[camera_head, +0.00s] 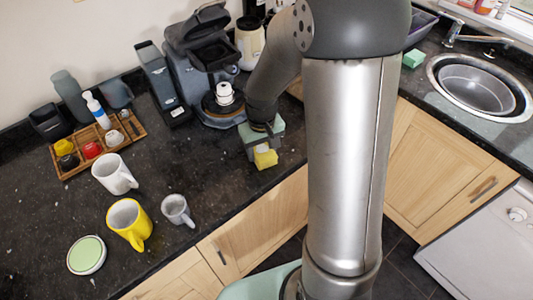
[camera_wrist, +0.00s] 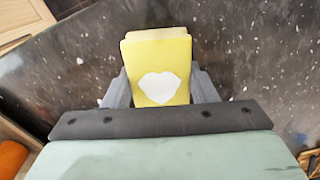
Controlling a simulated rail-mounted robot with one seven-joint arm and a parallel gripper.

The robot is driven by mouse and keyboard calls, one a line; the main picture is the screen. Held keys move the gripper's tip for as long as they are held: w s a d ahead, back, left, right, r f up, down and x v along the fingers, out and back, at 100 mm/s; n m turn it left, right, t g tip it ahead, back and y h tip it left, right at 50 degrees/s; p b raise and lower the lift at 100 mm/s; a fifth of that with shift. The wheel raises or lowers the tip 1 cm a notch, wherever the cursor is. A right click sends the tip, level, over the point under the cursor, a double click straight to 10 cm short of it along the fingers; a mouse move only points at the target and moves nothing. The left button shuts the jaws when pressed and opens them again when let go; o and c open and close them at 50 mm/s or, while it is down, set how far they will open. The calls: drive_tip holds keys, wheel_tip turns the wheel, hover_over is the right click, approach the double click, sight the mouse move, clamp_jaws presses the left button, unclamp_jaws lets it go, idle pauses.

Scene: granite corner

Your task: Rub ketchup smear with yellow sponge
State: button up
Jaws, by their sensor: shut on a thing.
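The yellow sponge (camera_head: 265,159) is at the front edge of the dark speckled counter, below my gripper (camera_head: 262,148). In the wrist view the sponge (camera_wrist: 158,50) sits between the two grey fingers of my gripper (camera_wrist: 160,86), which is shut on it. A white patch shows on the sponge's face. I cannot tell whether the sponge touches the counter. I see no ketchup smear in either view; the sponge, gripper and arm hide part of the counter.
A coffee machine (camera_head: 203,70) stands behind my gripper. To the left are a small grey mug (camera_head: 177,209), a yellow mug (camera_head: 128,222), a white mug (camera_head: 113,176), a round green-topped disc (camera_head: 87,255) and a wooden tray (camera_head: 75,168). A sink (camera_head: 478,88) is at the right.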

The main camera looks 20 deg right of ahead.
drive_tip(key=shift+w+a, duration=0.35)
drive_tip(key=shift+w, duration=0.55)
drive_tip(key=shift+w+a, duration=0.35)
drive_tip(key=shift+w, duration=0.55)
wheel_tip(320, 180, up, 4)
drive_tip(key=shift+s+f+p, duration=0.15)
drive_tip(key=shift+f+p, duration=0.05)
drive_tip(key=shift+p, duration=0.75)
drive_tip(key=shift+r+p, duration=1.55)
drive_tip(key=shift+r, duration=0.8)
